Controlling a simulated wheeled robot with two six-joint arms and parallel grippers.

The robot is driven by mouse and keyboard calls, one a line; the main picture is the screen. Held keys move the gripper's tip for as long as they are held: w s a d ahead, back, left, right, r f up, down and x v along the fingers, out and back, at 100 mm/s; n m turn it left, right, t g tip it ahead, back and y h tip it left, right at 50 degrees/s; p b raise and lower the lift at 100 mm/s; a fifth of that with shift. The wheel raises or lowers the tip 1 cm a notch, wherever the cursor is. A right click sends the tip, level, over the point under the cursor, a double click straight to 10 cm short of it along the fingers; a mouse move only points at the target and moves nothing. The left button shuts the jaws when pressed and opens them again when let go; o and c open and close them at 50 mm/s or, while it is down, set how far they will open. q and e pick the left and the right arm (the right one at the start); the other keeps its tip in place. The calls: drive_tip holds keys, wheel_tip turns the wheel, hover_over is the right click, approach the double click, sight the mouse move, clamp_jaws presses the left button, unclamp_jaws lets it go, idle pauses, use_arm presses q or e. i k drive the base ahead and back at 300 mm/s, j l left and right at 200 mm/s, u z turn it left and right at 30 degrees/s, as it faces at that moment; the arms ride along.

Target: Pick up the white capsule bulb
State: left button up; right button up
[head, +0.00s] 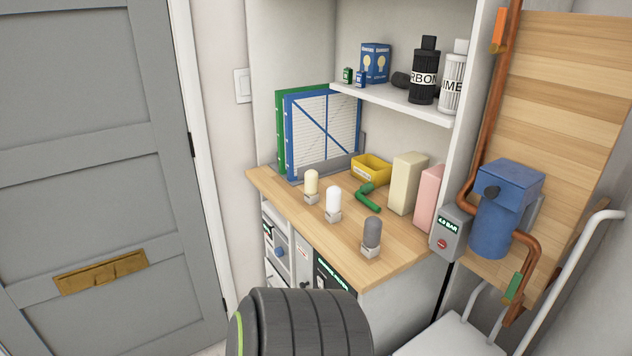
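The white capsule bulb (333,198) stands upright in a small pale square base on the wooden worktop, near its front edge. It is the middle one of three similar bulbs in a row. A cream bulb (311,182) stands behind it to the left, and a dark grey bulb (373,231) stands in front of it to the right. The white bulb is fully visible and apart from both others. Neither of my grippers is in view.
On the wooden worktop (300,207) are a green bent piece (367,198), a yellow bin (371,168), cream (407,184) and pink (429,200) blocks, and blue and green binders (322,132). A shelf (395,101) overhangs the back. A dark ribbed shape (300,325) fills the bottom foreground.

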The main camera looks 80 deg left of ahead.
sight(333, 212)
drive_tip(key=k+u, duration=0.1)
drive_tip(key=u, duration=1.3)
drive_tip(key=l+u, duration=0.3)
drive_tip(key=u, duration=0.15)
drive_tip(key=l+u, duration=0.25)
drive_tip(key=u, duration=0.25)
drive_tip(key=k+l+u, duration=0.15)
drive_tip(key=u, duration=0.3)
drive_tip(key=l, duration=0.1)
